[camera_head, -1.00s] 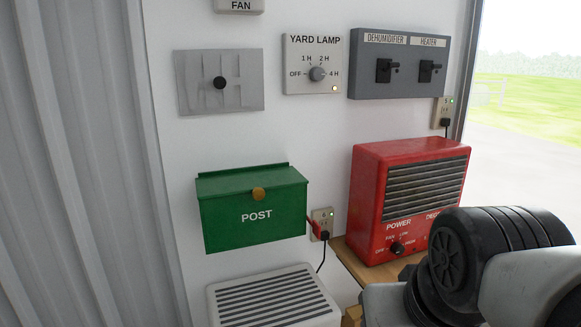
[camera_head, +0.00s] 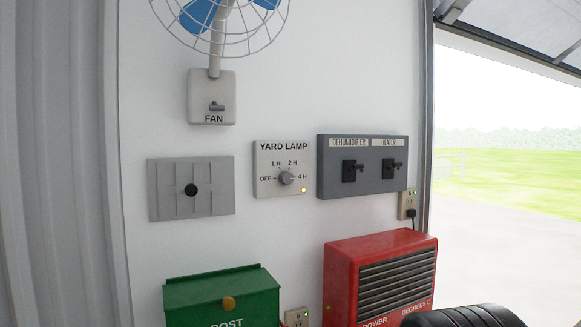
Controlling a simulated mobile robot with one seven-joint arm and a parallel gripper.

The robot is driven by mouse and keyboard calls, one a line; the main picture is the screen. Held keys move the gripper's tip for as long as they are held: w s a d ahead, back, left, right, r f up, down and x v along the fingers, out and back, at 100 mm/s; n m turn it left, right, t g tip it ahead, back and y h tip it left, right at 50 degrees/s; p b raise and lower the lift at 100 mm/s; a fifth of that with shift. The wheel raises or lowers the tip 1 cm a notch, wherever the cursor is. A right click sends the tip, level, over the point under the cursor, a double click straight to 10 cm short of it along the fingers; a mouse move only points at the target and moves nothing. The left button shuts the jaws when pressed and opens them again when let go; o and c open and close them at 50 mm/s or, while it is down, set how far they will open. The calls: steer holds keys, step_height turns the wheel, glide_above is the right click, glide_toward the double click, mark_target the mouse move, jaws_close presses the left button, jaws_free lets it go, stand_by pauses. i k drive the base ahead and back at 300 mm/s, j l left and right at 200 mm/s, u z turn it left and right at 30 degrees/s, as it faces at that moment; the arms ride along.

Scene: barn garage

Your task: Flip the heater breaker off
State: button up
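The grey breaker panel (camera_head: 373,188) is on the white wall, right of the yard lamp timer. It has two black lever switches: the one under the DEHUMIDIFIER label (camera_head: 352,171) on the left and the heater breaker (camera_head: 392,168) under the HEATER label on the right. Both levers appear to stick out toward the right.
The red heater (camera_head: 350,277) stands below the panel. The yard lamp timer (camera_head: 283,168), a grey vent plate (camera_head: 190,189), the fan (camera_head: 212,98) and the green POST box (camera_head: 222,294) are on the wall. An outlet with a plug (camera_head: 408,206) is under the panel's right end. The open doorway is right.

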mark_target(395, 165)
steer(key=l+u, duration=0.1)
steer(key=l, duration=0.5)
steer(key=i+l, duration=0.25)
steer(key=i+l+u, duration=0.1)
steer(key=l, duration=0.4)
steer(key=i+l, duration=0.35)
steer(key=i+l+u, duration=0.1)
steer(key=l, duration=0.3)
steer(key=i, duration=0.1)
